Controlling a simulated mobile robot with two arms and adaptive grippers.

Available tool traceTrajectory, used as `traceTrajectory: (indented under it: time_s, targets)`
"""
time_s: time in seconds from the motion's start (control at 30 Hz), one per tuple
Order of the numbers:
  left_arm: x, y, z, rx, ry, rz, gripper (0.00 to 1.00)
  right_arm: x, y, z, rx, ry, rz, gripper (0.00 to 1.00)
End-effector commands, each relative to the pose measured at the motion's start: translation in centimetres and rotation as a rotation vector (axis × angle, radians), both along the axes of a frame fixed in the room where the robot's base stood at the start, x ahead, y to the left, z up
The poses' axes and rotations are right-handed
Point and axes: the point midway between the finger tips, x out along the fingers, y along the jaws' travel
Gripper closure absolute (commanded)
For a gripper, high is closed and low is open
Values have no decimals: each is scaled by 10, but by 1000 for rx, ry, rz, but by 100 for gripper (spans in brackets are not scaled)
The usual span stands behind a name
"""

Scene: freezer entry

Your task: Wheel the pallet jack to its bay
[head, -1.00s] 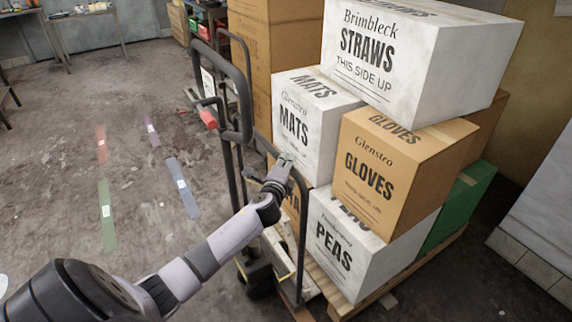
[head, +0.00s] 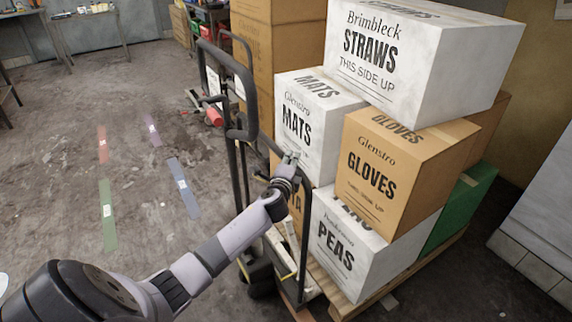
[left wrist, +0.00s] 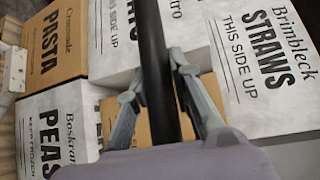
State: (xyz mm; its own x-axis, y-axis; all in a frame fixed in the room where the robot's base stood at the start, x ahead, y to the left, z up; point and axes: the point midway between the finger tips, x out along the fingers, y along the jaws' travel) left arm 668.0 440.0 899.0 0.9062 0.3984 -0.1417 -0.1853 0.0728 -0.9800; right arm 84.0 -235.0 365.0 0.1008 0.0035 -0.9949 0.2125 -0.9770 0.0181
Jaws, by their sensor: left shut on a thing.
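A wheeled jack with a dark tubular frame (head: 308,225) stands at the centre of the head view. A tall looped dark handle (head: 252,95) rises behind its near bar. Its pale low base and a dark wheel show beneath. My left gripper (head: 290,158) is shut on the dark bar at the top of the near frame. In the left wrist view the black bar (left wrist: 155,60) runs between the fingers (left wrist: 158,95). Coloured floor strips, green (head: 107,210), blue (head: 183,190), red (head: 102,145) and purple (head: 152,130), lie to the left. My right gripper is out of view.
Stacked cartons, including straws (head: 420,60), mats (head: 300,130), gloves (head: 380,180) and peas (head: 345,250), stand on a wooden pallet (head: 400,280) close right of the jack. Tall brown cartons (head: 285,60) stand behind. The floor at left is open, with a workbench (head: 90,18) beyond.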

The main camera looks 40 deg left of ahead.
Motion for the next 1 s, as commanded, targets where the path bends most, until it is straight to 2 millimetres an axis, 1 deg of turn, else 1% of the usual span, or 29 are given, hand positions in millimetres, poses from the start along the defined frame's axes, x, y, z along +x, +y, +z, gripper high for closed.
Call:
traceTrajectory:
  time_s: [0.03, 0.27, 0.3, 0.6, 0.87, 1.0]
  targets:
    - [8, -8, 8, -5, -19, -16, 100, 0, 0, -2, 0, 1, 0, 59]
    - [9, -9, 11, -4, -23, -19, 100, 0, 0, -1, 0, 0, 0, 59]
    - [9, -9, 11, -4, -23, -19, 78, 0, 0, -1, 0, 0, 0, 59]
    - [7, -6, 8, -1, -17, -14, 59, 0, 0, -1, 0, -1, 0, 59]
    - [6, -6, 7, 0, -15, -12, 59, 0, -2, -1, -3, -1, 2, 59]
    - [0, -8, 7, -1, -14, -13, 59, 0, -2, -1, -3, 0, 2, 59]
